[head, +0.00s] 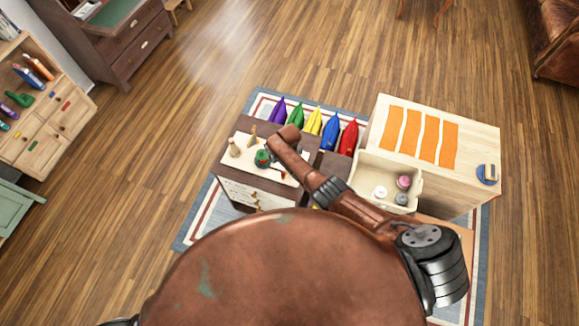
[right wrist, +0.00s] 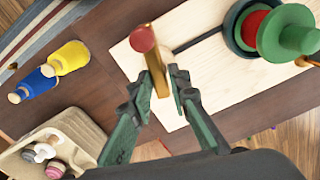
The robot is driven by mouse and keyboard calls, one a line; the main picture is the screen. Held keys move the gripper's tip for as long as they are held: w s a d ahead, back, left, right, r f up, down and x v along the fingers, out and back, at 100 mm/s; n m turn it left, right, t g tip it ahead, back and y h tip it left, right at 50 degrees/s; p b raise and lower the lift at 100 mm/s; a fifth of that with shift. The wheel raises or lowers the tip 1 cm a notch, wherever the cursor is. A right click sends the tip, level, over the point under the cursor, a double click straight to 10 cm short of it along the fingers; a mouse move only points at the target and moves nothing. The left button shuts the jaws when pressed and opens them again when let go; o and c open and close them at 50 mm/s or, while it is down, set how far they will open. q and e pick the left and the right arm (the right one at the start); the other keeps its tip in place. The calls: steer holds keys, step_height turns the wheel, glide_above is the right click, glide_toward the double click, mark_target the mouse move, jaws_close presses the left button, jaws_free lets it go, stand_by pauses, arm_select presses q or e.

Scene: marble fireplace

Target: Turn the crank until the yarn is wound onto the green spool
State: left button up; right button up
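In the right wrist view, a green spool (right wrist: 285,35) with red yarn (right wrist: 255,25) around its core stands on a pale board (right wrist: 215,85). In the head view the spool (head: 262,159) sits on the board atop a dark cabinet. A dark crank rod (right wrist: 200,42) runs from the spool's side to a brass-coloured crank handle (right wrist: 160,85) with a red knob end (right wrist: 143,38). In the head view my wrist hides this gripper. My left gripper is not in view.
Yellow (right wrist: 70,57) and blue (right wrist: 38,83) pegs or cones lie left of the right gripper. A cream bin (head: 370,177) with small spools stands right of the board. Wooden pegs (head: 234,149) stand on the board.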

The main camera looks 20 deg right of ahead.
steer(key=shift+o, duration=1.3)
steer(key=shift+s, duration=0.1)
step_height(320, 180, up, 12)
